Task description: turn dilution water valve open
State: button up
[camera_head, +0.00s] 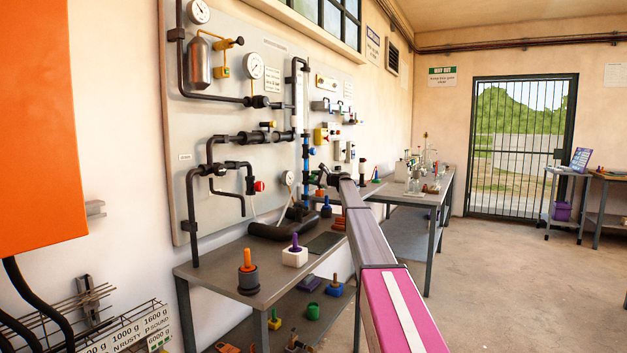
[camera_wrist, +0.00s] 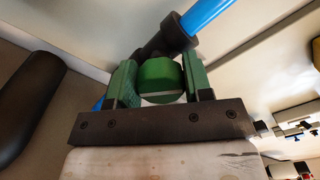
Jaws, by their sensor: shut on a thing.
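In the wrist view, my gripper (camera_wrist: 160,76) has its two green fingers on either side of a round green valve knob (camera_wrist: 162,85) and is shut on it. The knob sits against a black fitting (camera_wrist: 176,36) on a blue pipe (camera_wrist: 204,14). In the head view, the blue pipe (camera_head: 306,172) runs down the wall panel. My gripper (camera_head: 325,178) is small there, at the far end of my arm beside the pipe. The knob is hidden in that view, and its turn angle cannot be told.
A grey panel (camera_head: 225,120) carries dark pipes, gauges and a red knob (camera_head: 259,186). Below it, a bench (camera_head: 225,278) holds an orange peg (camera_head: 247,258) in a dark base and a white block (camera_head: 294,257) with a purple peg. The floor (camera_head: 490,290) to the right is clear.

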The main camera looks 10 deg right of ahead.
jog(key=n, duration=0.3)
jog(key=shift+s+n, duration=0.1)
jog(key=shift+n, duration=0.2)
jog(key=shift+f+n, duration=0.15)
jog(key=shift+n, duration=1.65)
jog(key=o, duration=0.9)
jog(key=v, duration=1)
jog(key=shift+s+d, duration=0.25)
jog(key=shift+d, duration=0.05)
jog(key=shift+d, duration=0.1)
